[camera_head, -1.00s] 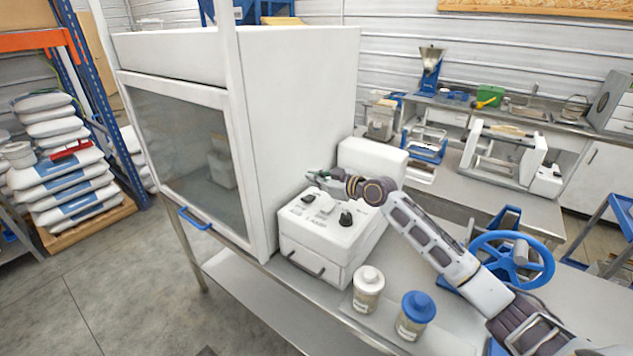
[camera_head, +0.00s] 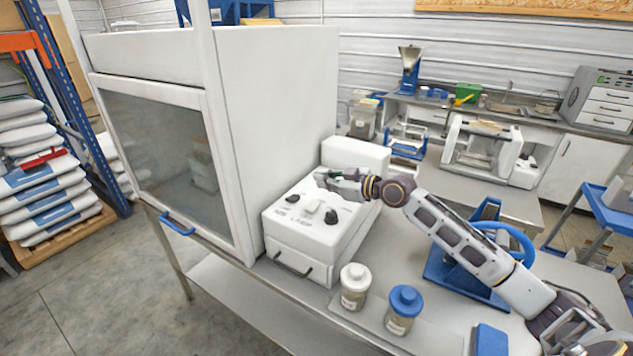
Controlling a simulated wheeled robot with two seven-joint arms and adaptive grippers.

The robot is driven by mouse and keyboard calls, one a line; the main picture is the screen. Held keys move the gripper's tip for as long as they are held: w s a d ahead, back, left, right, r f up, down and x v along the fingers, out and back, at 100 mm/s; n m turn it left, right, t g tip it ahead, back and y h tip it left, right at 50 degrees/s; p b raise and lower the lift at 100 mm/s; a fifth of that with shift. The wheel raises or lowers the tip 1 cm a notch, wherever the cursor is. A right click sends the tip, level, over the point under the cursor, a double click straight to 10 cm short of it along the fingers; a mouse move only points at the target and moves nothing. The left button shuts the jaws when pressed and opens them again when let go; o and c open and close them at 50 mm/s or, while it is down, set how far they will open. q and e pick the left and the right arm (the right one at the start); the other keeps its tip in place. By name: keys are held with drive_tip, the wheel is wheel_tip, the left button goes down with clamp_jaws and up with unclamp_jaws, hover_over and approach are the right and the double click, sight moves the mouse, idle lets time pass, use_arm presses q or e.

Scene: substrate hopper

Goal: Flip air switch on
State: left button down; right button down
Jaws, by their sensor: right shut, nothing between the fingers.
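A white control box (camera_head: 297,235) stands on the bench against the right side of the cabinet. Its top carries a dark control (camera_head: 293,199) at left, a white switch (camera_head: 313,206) in the middle and a black knob (camera_head: 331,217) at right. Small lettering near its front edge is too small to read. I cannot tell which control is the air switch or its position. My right gripper (camera_head: 322,178) is shut and empty. In the picture it is above and behind the controls, near the box's back edge, apparently touching none of them. My left gripper is not in view.
A large white cabinet (camera_head: 275,110) with a glass front stands to the left. A white-lidded jar (camera_head: 354,288) and a blue-lidded jar (camera_head: 403,310) stand in front of the box. A blue stand (camera_head: 460,283) is partly behind my right arm. A white block (camera_head: 355,157) lies behind the box.

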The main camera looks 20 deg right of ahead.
drive_tip(key=shift+s+d+r, duration=0.1)
drive_tip(key=shift+s+d, duration=0.2)
drive_tip(key=shift+s, duration=0.05)
idle(0.4)
drive_tip(key=shift+s, duration=0.1)
